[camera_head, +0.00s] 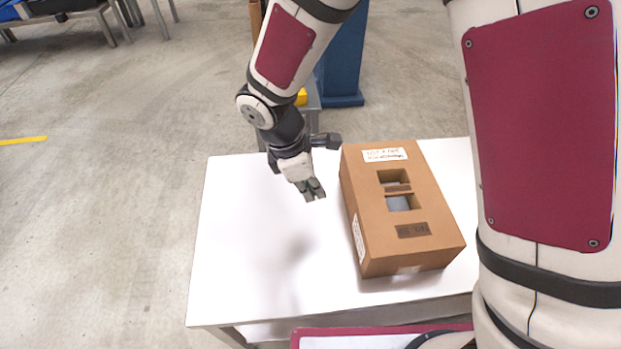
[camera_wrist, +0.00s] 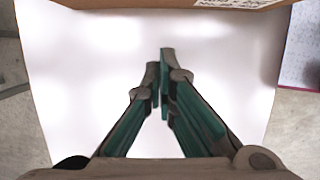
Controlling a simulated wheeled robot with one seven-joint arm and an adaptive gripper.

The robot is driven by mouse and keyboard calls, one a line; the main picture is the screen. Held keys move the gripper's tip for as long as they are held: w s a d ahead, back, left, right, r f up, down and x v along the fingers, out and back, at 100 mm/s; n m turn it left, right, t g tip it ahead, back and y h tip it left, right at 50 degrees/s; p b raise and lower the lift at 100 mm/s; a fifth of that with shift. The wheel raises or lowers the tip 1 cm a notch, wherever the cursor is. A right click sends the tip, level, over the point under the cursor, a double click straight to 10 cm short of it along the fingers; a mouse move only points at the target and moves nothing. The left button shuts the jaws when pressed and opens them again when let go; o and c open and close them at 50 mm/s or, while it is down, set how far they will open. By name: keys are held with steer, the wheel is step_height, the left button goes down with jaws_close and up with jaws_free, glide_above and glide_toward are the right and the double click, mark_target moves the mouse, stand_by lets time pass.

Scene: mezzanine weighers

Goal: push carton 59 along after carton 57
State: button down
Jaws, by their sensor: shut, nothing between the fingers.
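One brown cardboard carton (camera_head: 435,215) stands on the white table in the head view, with two cut-outs in its top, a white label at its far end and a dark label near its front. Its printing is too small to read, so I cannot tell which number it bears. My gripper (camera_head: 315,192) is shut and empty above the table, to the left of the carton and apart from it. In the wrist view my gripper's fingertips (camera_wrist: 160,58) are together over the white tabletop. The carton's lower edge (camera_wrist: 130,4) shows along the top of that view. A second carton is not in view.
The white table (camera_head: 240,250) is bare on its left side. A blue post (camera_head: 343,60) with a base stands behind it on the concrete floor. A yellow floor line (camera_head: 22,140) is at far left. A metal frame stands at the back left.

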steer(key=b+x, duration=0.1)
steer(key=x, duration=0.4)
steer(key=shift+d, duration=0.1)
steer(key=shift+w+d+r, duration=0.1)
steer(key=shift+d+r, duration=0.05)
steer(key=shift+d, duration=1.05)
steer(key=shift+d+b, duration=0.35)
steer(key=shift+d, duration=0.25)
steer(key=shift+w+d, duration=0.1)
steer(key=w+d+p, duration=0.1)
steer(key=d+p, duration=0.2)
steer(key=d, duration=1)
steer(key=w+d+p, duration=0.1)
steer(key=d+p, duration=0.3)
steer(key=d, duration=0.9)
steer(key=w+d+p, duration=0.2)
steer(key=d+p, duration=0.1)
steer(key=d, duration=1)
steer(key=shift+w+d+r, duration=0.1)
steer(key=shift+w+d+p, duration=0.1)
steer(key=shift+d+p, duration=0.2)
steer(key=shift+d, duration=0.15)
